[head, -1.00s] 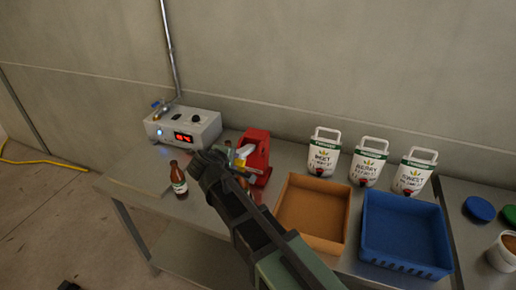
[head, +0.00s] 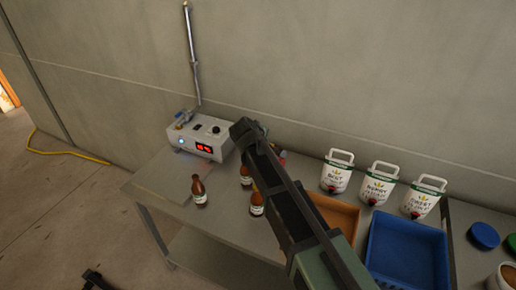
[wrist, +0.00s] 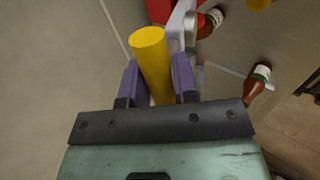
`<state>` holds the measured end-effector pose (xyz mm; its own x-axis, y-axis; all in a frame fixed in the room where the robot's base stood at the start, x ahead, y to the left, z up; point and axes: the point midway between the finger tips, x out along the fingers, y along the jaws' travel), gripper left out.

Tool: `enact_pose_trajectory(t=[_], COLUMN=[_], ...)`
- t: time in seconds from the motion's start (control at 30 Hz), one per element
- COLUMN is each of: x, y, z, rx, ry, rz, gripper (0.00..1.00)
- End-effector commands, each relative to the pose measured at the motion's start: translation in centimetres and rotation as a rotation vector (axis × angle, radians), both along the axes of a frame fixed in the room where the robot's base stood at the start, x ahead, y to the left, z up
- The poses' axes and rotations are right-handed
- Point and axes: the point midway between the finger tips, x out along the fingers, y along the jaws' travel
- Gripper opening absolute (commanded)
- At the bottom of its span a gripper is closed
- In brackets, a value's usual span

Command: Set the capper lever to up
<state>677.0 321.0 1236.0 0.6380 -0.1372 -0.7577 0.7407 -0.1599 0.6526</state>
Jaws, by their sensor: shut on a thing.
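The capper is mostly hidden behind my arm in the head view; only a small red part (head: 282,154) shows beside the arm. In the wrist view its red body (wrist: 160,10) and a pale grey arm (wrist: 179,24) appear at the top. The lever's yellow cylindrical grip (wrist: 152,55) stands between the purple fingers of my gripper (wrist: 157,82), which is shut on it. In the head view my gripper (head: 244,128) is raised in front of the wall, right of the grey control box. The lever's angle is hidden there.
Brown bottles stand on the metal table: one at the left (head: 199,193), one (head: 246,176) and another (head: 257,205) close to my arm. The grey box (head: 201,138) has a red display. An orange tray (head: 341,216), blue crate (head: 408,250) and white jugs (head: 377,183) are right.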

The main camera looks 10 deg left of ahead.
Motion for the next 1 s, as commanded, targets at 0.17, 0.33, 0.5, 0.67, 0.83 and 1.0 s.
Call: enact_pose_trajectory(t=[0.17, 0.33, 0.5, 0.67, 0.83, 1.0], x=[0.63, 0.70, 0.70, 0.67, 0.61, 0.45], y=[-0.07, -0.11, -0.12, -0.12, -0.11, -0.10], z=[0.28, 0.27, 0.25, 0.25, 0.24, 0.49], rx=[-0.001, -0.001, 0.000, 0.000, 0.000, 0.000], ry=[-0.005, -0.005, -0.005, -0.004, -0.003, -0.003], rz=[0.001, 0.001, 0.001, 0.001, 0.001, 0.001], gripper=[0.00, 0.00, 0.00, 0.45, 0.51, 0.51])
